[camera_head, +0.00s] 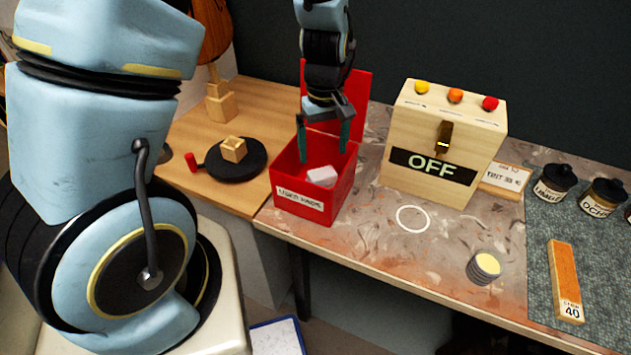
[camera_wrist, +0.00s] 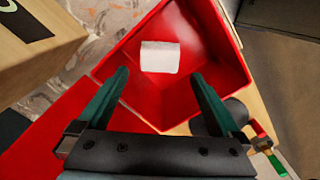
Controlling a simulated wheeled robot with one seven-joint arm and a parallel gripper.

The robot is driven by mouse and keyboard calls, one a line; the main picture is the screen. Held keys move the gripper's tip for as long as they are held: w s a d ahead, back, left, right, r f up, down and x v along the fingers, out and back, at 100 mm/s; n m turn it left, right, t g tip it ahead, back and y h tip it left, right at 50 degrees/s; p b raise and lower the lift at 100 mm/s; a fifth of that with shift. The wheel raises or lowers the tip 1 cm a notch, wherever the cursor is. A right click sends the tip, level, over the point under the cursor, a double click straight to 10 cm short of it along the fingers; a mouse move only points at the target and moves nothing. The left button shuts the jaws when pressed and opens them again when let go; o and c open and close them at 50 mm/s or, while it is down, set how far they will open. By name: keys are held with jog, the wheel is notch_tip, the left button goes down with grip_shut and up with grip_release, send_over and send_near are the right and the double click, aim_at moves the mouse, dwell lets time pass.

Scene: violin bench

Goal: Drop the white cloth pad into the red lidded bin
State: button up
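The red bin (camera_head: 343,186) stands on the bench with its lid (camera_head: 353,95) raised at the back and a "USED PADS" label on its front. The white cloth pad (camera_head: 322,176) lies inside the bin. The bin (camera_wrist: 205,103) and the pad (camera_wrist: 160,57) also show in the wrist view, the pad clear of both fingers. My gripper (camera_head: 323,143) is open above the bin, its green fingers spread apart with nothing between them. It also shows open in the wrist view (camera_wrist: 160,78).
A wooden box marked OFF (camera_head: 444,143) stands right of the bin. Left are a black turntable (camera_head: 255,163) with a wooden block (camera_head: 233,149) and a red handle. The bench front is mostly clear.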

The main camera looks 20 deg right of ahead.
notch_tip(320, 180, up, 11)
jog(key=b, duration=0.1)
jog(key=shift+b, duration=0.3)
jog(key=shift+a+f, duration=0.1)
dwell(0.3)
jog(key=w+a+m+t, duration=0.1)
jog(key=a, duration=2.4)
jog(key=shift+w+f+m+t, duration=0.2)
jog(key=shift+f+m+t, duration=0.1)
jog(key=shift+f, duration=0.15)
jog(key=shift+a, duration=0.1)
jog(key=shift+c, duration=0.4)
